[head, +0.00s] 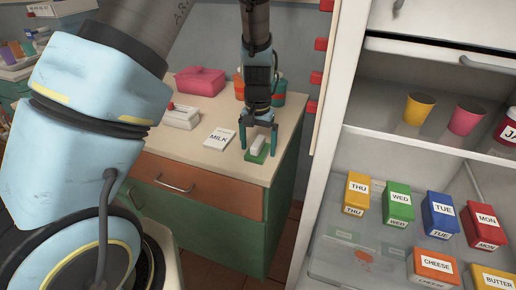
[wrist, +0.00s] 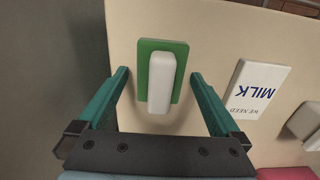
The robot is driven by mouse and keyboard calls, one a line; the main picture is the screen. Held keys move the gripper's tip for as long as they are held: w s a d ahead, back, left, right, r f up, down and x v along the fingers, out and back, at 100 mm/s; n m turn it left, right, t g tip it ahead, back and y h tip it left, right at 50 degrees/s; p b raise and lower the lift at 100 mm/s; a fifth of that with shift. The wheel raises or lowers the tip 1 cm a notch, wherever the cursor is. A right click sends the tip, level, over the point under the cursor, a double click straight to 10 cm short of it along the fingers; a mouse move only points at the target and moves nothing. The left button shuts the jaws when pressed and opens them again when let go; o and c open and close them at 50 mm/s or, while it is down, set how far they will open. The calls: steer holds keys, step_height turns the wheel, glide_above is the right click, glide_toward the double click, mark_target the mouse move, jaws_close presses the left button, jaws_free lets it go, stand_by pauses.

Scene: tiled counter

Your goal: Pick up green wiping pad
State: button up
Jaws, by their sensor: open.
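The green wiping pad (wrist: 145,60) has a flat green base with a white block handle (wrist: 162,83) on top. It lies on the counter near its right end, and it also shows in the head view (head: 256,156). My gripper (head: 258,134) points down just above the pad. In the wrist view my open gripper (wrist: 159,75) has one teal finger on each side of the pad, with gaps between the fingers and the pad. Nothing is held. How far the fingertips are above the counter is hard to tell.
A white MILK card (wrist: 257,92) lies beside the pad. On the counter (head: 262,175) are a white boxy object (head: 181,117) and a pink container (head: 200,81). An open cabinet (head: 325,170) with labelled boxes and cups stands at right. The counter edge is close to the pad.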

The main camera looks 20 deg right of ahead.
mark_target(258, 141)
steer(key=c, duration=1.4)
step_height(258, 141, up, 10)
steer(key=shift+r+b, duration=0.1)
steer(key=shift+b, duration=0.9)
